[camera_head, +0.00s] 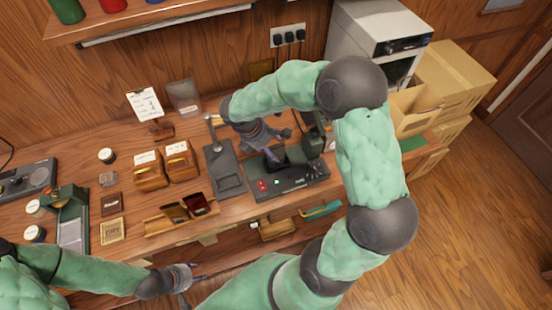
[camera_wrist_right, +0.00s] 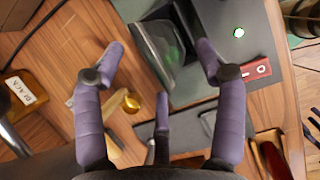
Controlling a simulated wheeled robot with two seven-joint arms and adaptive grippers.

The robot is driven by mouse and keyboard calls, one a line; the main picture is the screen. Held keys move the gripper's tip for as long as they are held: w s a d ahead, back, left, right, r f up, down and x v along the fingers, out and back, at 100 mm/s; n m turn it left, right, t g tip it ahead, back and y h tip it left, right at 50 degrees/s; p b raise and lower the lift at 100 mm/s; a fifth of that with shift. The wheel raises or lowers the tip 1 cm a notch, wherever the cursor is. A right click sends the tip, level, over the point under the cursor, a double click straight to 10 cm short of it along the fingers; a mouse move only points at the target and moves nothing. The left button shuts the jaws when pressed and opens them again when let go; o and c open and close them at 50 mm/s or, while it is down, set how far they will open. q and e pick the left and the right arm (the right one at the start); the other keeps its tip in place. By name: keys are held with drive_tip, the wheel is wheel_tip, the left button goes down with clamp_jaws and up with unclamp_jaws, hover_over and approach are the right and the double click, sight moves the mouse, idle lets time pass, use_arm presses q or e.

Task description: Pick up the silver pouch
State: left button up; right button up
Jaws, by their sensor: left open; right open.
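A grey, shiny, flat piece that looks like the silver pouch (camera_wrist_right: 158,60) leans at the black opening of a dark machine (camera_wrist_right: 250,55) in the right wrist view. In the head view the machine (camera_head: 308,181) sits on the wooden counter, and my right arm and gripper partly cover it; I cannot make out the pouch clearly there. My right gripper (camera_head: 275,138) is open above the machine. In the wrist view its purple fingers (camera_wrist_right: 160,58) spread on either side of the pouch, with nothing visibly held. My left gripper (camera_head: 188,277) is open and empty at the counter's front edge.
A dark grey press-like stand (camera_head: 226,178) is left of the machine. Wooden bins (camera_head: 150,176) and a wooden tray (camera_head: 162,225) with dark packets stand further left. Cardboard boxes (camera_head: 455,75) and a white appliance (camera_head: 350,45) are at the right. A gold scoop (camera_wrist_right: 131,103) lies near my right gripper.

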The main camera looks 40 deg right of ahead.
sight(274, 153)
drive_tip(key=x, duration=0.4)
drive_tip(key=shift+b, duration=0.35)
drive_tip(key=c, duration=1)
drive_tip(key=shift+c, duration=0.5)
drive_tip(key=shift+r, duration=0.1)
